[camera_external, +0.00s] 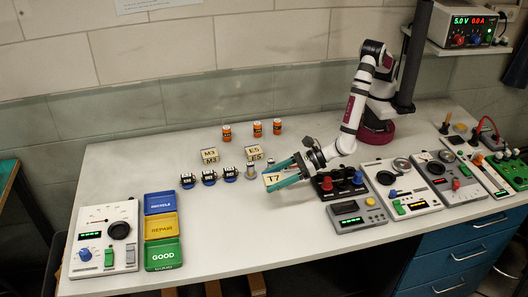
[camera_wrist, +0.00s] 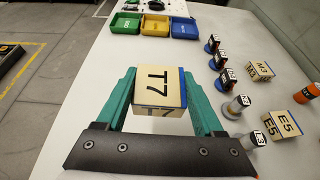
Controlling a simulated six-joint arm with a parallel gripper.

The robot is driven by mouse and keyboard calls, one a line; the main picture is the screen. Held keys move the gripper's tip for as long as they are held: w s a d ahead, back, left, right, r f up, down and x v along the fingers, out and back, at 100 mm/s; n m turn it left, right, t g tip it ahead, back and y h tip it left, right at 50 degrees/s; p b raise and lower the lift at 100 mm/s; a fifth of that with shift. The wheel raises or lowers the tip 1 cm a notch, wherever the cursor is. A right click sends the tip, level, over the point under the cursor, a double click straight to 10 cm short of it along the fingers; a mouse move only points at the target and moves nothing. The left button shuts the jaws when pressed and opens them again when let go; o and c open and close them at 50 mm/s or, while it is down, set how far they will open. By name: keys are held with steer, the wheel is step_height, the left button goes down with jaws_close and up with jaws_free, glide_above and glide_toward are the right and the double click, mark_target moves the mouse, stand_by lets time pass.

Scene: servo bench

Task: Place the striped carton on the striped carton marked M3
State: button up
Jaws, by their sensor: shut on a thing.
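A tan carton marked T7 (camera_external: 272,179) with a blue stripe along one edge is between the green fingers of my gripper (camera_external: 284,173). In the wrist view the T7 carton (camera_wrist: 160,88) sits level, label up, with a finger against each side. My gripper (camera_wrist: 162,95) is shut on it. The carton marked M3 (camera_external: 209,155) stands on the bench to the left of my gripper, with nothing on top. In the wrist view the M3 carton (camera_wrist: 260,71) is at the right, its blue stripe partly showing. The gap between the T7 carton and the bench is hard to tell.
A carton marked E5 (camera_external: 255,153) stands beside the M3 carton. Several servos (camera_external: 209,176) and metal cylinders (camera_external: 250,167) line up in front of them. Orange cylinders (camera_external: 257,129) stand behind. Coloured trays (camera_external: 161,227) are at the left; a black knobbed device (camera_external: 340,184) is right of my gripper.

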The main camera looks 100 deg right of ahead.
steer(key=shift+w+d+r, duration=0.1)
steer(key=shift+d+r, duration=0.15)
steer(key=shift+d, duration=0.2)
steer(key=w+d+r+m+h, duration=0.1)
steer(key=w+d+h, duration=0.15)
steer(key=d, duration=1.05)
steer(key=w+d+r+m+g+h, duration=0.15)
steer(key=w+d, duration=0.25)
steer(key=d, duration=0.8)
steer(key=w+d+r+m+t+h, duration=0.15)
steer(key=w+d, duration=0.25)
steer(key=d, duration=0.9)
steer(key=g, duration=0.1)
glide_above(210, 153)
steer(key=shift+y, duration=0.35)
steer(key=f, duration=0.8)
steer(key=shift+d, duration=0.2)
step_height(210, 153, down, 3)
steer(key=shift+a+f, duration=0.1)
steer(key=shift+f, duration=0.4)
